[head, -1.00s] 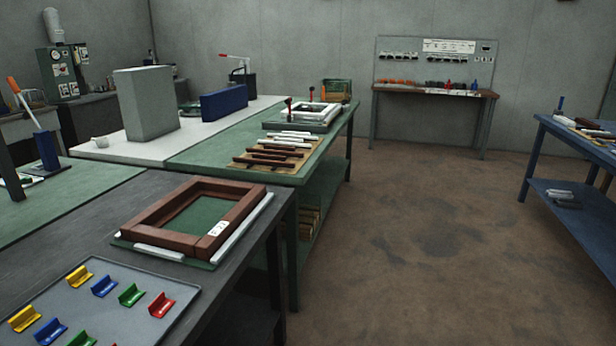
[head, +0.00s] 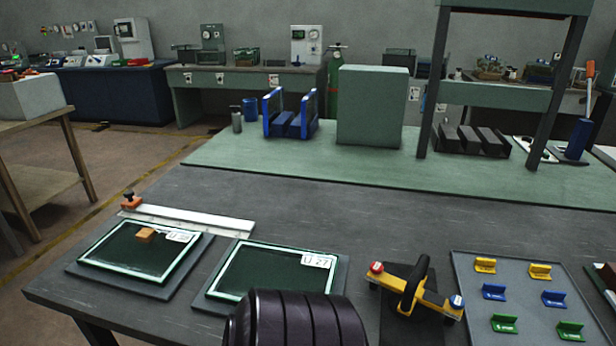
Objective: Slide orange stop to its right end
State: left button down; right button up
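The orange stop (head: 131,201) is a small orange piece with a dark knob on top. It sits at the left end of a pale flat rail (head: 195,219) on the dark workbench. The rail slopes slightly down to the right and lies behind two dark panels with pale green frames. The rail is clear to the right of the stop. A black ribbed part, apparently of my own arm, rises at the bottom middle. Neither of my grippers shows in the head view, so what they hold cannot be seen.
A left framed panel (head: 112,262) bears a small orange block (head: 145,235); a right framed panel (head: 254,284) has a label. Right of them are a yellow tool (head: 431,299) with a black handle and a grey tray (head: 464,295) of coloured clips. Bare bench lies behind the rail.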

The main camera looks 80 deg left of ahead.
aim_at(132, 202)
jog(key=u, duration=3.5)
